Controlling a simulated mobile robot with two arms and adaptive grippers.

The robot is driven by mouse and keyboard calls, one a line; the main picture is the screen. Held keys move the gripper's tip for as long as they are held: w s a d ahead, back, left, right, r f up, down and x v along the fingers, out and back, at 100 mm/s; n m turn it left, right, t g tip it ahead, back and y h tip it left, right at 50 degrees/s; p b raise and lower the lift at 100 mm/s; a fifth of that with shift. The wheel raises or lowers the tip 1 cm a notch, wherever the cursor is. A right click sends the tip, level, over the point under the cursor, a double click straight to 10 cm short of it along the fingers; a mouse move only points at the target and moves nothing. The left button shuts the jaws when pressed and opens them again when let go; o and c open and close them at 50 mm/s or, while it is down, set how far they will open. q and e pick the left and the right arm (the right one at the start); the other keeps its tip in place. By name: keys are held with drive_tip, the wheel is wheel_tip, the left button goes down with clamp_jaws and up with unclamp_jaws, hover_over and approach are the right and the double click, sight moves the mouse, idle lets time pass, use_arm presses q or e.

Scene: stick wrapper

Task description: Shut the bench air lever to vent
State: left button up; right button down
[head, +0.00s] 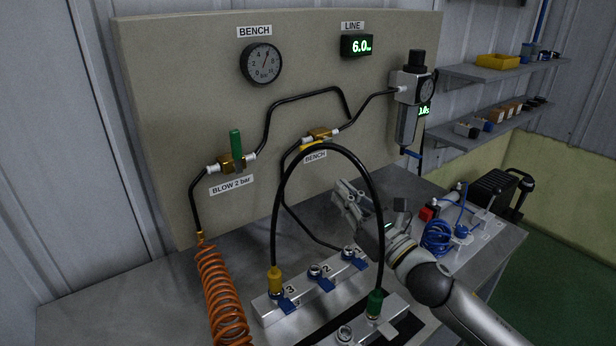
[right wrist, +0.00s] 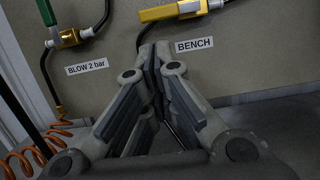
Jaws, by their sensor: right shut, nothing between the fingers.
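The bench air valve (head: 319,134) is a brass body on the panel above the BENCH label (head: 315,156). Its yellow lever (right wrist: 160,13) lies nearly along the pipe in the right wrist view; in the head view a black hose loop passes in front and partly hides it. The BENCH gauge (head: 261,64) has its needle pointing up and slightly right. My right gripper (head: 345,190) is shut and empty, below and right of the valve, apart from it. In the right wrist view its fingertips (right wrist: 155,57) meet below the lever. My left gripper is not in view.
The green-handled blow valve (head: 236,150) is at left, with an orange coiled hose (head: 222,295) below. The black hose loop (head: 372,190) arches over a manifold (head: 318,290) near my right gripper. A regulator (head: 412,95) hangs at right. The LINE display (head: 357,46) reads 6.0.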

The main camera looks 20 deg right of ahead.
sight(311, 147)
use_arm(q)
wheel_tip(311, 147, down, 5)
drive_tip(key=b, duration=0.4)
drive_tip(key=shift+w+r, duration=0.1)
use_arm(e)
wheel_tip(311, 147, down, 5)
drive_tip(key=shift+w+r, duration=0.1)
use_arm(q)
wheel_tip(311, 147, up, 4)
drive_tip(key=p, duration=0.4)
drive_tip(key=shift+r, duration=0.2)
use_arm(e)
drive_tip(key=w+a+r, duration=0.3)
drive_tip(key=w+r, duration=0.3)
drive_tip(key=w, duration=0.3)
drive_tip(key=shift+a+r, duration=0.15)
drive_tip(key=shift+r, duration=0.1)
